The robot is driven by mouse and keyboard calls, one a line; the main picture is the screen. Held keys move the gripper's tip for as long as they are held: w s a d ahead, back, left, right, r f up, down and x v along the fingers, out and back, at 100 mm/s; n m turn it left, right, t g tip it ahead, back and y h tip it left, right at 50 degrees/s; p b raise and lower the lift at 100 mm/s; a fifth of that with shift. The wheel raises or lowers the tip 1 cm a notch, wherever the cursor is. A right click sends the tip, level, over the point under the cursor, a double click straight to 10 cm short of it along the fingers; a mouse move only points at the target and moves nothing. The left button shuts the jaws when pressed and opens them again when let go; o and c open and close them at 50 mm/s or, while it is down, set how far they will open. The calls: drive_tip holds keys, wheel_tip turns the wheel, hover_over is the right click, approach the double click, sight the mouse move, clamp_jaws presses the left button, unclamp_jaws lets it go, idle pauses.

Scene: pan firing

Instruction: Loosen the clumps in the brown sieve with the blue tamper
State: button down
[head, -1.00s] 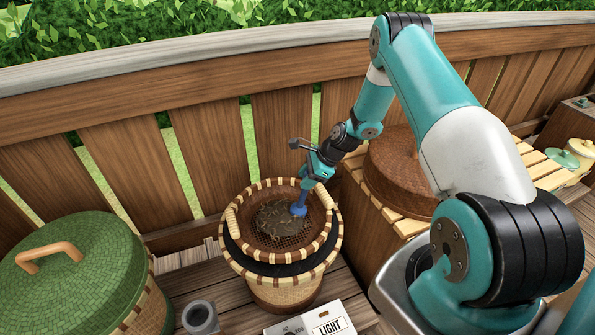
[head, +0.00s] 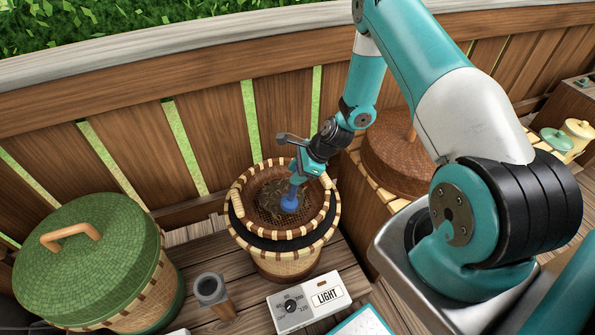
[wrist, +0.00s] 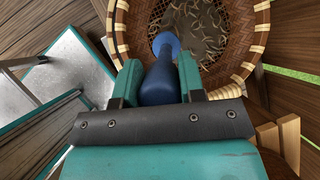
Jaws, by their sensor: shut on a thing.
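The brown sieve (head: 247,181) has a woven rim with light bindings and sits on top of a round basket stand (head: 281,268) with a black band. Its mesh holds a patch of brown, stringy clumps (head: 269,194), also seen in the wrist view (wrist: 205,30). My gripper (wrist: 160,78) is shut on the blue tamper (wrist: 158,85), its fingers on either side of the handle. The tamper (head: 290,200) points down inside the sieve, its round head over or on the clumps. I cannot tell whether it touches them.
A green-lidded basket (head: 85,245) stands at the left. A brown domed lid (head: 400,160) lies at the right. A wooden fence runs behind.

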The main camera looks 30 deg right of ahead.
drive_tip(key=shift+r+p, duration=1.75)
drive_tip(key=shift+r, duration=1.05)
